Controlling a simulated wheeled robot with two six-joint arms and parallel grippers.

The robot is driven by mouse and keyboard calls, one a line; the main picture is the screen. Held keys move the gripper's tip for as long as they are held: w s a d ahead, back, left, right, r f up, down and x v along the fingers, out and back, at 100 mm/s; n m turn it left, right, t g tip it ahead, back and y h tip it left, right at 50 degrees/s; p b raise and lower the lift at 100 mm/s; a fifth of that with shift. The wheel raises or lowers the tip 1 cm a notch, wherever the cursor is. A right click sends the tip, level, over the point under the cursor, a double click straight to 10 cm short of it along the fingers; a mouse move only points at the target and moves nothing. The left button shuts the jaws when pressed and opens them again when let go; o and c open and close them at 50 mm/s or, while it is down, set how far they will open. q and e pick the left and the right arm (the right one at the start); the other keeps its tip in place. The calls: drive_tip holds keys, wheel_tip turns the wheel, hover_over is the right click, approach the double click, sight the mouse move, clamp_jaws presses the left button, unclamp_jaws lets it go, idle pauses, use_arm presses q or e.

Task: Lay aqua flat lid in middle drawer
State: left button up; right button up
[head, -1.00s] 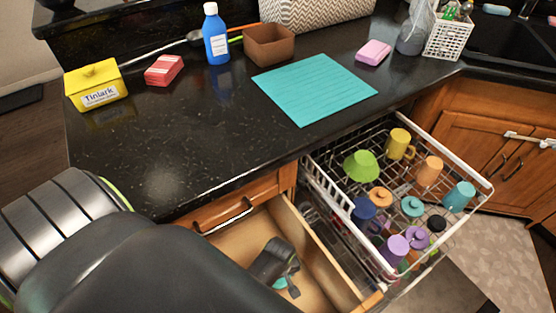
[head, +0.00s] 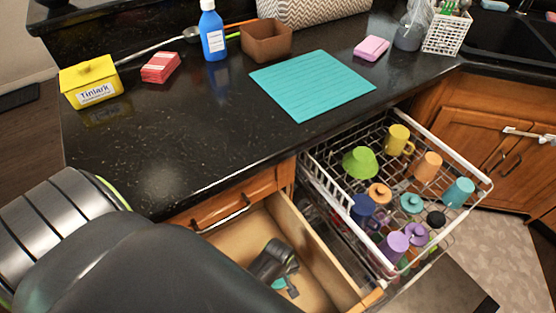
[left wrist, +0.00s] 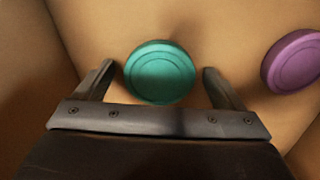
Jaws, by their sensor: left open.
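The aqua flat lid (left wrist: 159,72) lies on the wooden drawer floor in the left wrist view. My left gripper (left wrist: 160,85) is open, with one finger on each side of the lid and a gap to both. In the head view the same gripper (head: 287,285) is down inside the open drawer (head: 318,250), and only a sliver of the aqua lid (head: 278,284) shows beside it. My right gripper is not in view.
A purple lid (left wrist: 294,62) lies right of the aqua one in the drawer. The pulled-out dish rack (head: 462,235) beside the drawer holds several cups and knobbed lids. The counter (head: 170,150) stands above, with a teal mat (head: 312,85). My own arm hides the lower left.

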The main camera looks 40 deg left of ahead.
use_arm(q)
drive_tip(key=shift+r, duration=0.1)
wheel_tip(320, 180, up, 12)
drive_tip(key=p, duration=0.3)
idle(0.6)
